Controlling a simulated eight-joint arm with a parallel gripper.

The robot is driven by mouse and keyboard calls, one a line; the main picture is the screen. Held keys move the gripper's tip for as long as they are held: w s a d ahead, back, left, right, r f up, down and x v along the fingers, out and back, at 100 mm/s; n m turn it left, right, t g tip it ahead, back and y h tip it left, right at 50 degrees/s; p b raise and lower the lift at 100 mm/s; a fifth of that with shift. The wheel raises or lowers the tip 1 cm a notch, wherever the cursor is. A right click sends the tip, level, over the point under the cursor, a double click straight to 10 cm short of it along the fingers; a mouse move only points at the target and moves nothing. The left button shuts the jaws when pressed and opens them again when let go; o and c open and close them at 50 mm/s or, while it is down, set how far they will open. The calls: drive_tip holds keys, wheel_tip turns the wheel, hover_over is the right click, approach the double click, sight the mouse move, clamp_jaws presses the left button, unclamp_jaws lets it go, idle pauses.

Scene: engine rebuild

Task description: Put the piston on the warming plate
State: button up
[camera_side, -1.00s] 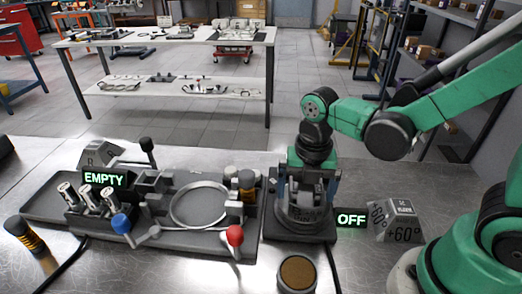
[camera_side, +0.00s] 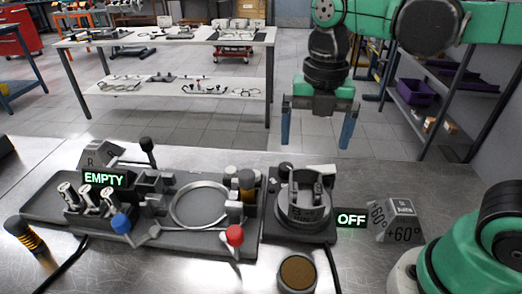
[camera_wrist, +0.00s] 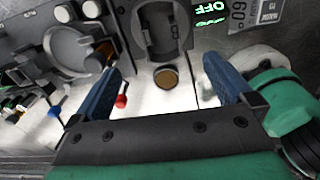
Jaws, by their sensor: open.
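The piston (camera_side: 304,212), a grey cup-shaped part with raised inner walls and lettering on its side, stands upright on the dark square warming plate (camera_side: 277,233). An OFF sign (camera_side: 351,218) glows beside the plate. My gripper (camera_side: 316,146) is open and empty, high above the piston with its blue fingers pointing down. In the wrist view the piston (camera_wrist: 146,42) lies beyond and between the spread fingers, touching neither. The piston's underside is hidden.
Left of the plate is a dark tray (camera_side: 120,225) with a ring holder (camera_side: 172,222), an EMPTY sign (camera_side: 104,179), and blue and red knobs. A brown-topped round pot (camera_side: 297,273) stands in front. A grey +60° block (camera_side: 400,222) sits right.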

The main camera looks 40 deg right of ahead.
drive_tip(key=d+f+m+t, duration=0.1)
drive_tip(key=m+t, duration=0.1)
drive_tip(key=m, duration=0.7)
drive_tip(key=d+f+m+t, duration=0.1)
drive_tip(key=m+t, duration=0.1)
drive_tip(key=m, duration=0.7)
drive_tip(key=d+f+m+t, duration=0.1)
drive_tip(key=m+t, duration=0.2)
drive_tip(key=m, duration=0.5)
drive_tip(key=shift+w+d+f+m, duration=0.1)
drive_tip(key=shift+w+d+m, duration=0.1)
drive_tip(key=shift+w+m, duration=0.2)
